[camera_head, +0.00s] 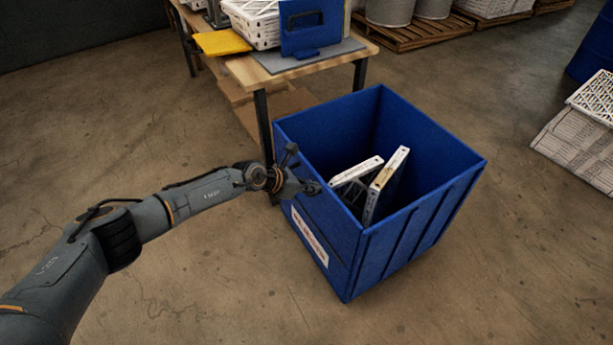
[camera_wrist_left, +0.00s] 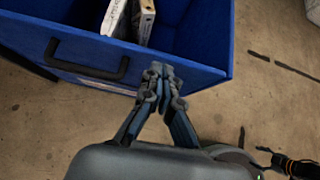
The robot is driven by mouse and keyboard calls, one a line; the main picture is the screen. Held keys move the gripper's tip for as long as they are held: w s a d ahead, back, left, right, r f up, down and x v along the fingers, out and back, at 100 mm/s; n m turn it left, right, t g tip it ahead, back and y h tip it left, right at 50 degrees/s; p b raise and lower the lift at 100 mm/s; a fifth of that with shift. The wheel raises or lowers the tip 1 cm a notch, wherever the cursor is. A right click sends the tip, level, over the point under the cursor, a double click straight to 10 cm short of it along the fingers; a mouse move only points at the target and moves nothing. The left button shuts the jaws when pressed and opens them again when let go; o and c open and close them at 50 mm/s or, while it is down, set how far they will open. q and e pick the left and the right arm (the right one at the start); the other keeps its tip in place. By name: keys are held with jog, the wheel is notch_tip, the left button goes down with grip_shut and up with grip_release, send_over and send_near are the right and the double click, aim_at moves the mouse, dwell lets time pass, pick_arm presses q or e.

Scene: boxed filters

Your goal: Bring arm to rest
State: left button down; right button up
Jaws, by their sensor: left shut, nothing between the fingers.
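My left arm reaches in from the lower left in the head view. Its gripper (camera_head: 312,188) is at the near left wall of a blue bin (camera_head: 420,255), close to the rim. In the left wrist view the left gripper (camera_wrist_left: 160,72) has its fingertips together with nothing between them, and it overlaps the rim of the blue bin (camera_wrist_left: 205,70). I cannot tell if it touches the wall. Two white-framed filters lean inside the bin: one (camera_head: 385,180) and another (camera_head: 355,173) beside it.
A wooden table (camera_head: 255,75) behind the bin holds a white basket (camera_head: 258,28), a blue holder (camera_head: 305,30) and a yellow sheet (camera_head: 222,43). Pallets (camera_head: 410,38) stand at the back. Stacked filters (camera_head: 580,145) are at the right. The floor left of the bin is clear.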

pick_arm(q)
jog(key=s+a+f+n+t+y, duration=0.1)
jog(key=s+a+f+n+y, duration=0.1)
jog(key=s+a+f+n, duration=0.55)
jog(key=s+a+f+n+t+y, duration=0.1)
jog(key=s+f+n, duration=0.4)
jog(key=f+n, duration=0.65)
jog(key=s+a+f+n+t+y, duration=0.15)
jog(key=s+a+f+n, duration=0.45)
jog(key=n, duration=0.6)
jog(key=s+a+f+n+g+y, duration=0.1)
jog(key=s+f+n, duration=0.3)
jog(key=s, duration=0.9)
jog(key=s+a+f+n+g+y, duration=0.1)
jog(key=s+a+f+n+g, duration=0.2)
jog(key=s, duration=1)
jog(key=s+a+f+n+g+y, duration=0.1)
jog(key=s+a+f+n+g, duration=0.2)
jog(key=s, duration=1)
notch_tip(320, 180, down, 4)
jog(key=n+g, duration=0.1)
jog(key=n, duration=0.2)
jog(key=shift+f+n+y+p, duration=0.25)
jog(key=shift+n+y+p, duration=0.05)
jog(key=shift+n+y, duration=0.1)
pick_arm(e)
jog(key=shift+w+r, duration=0.45)
jog(key=shift+r, duration=0.15)
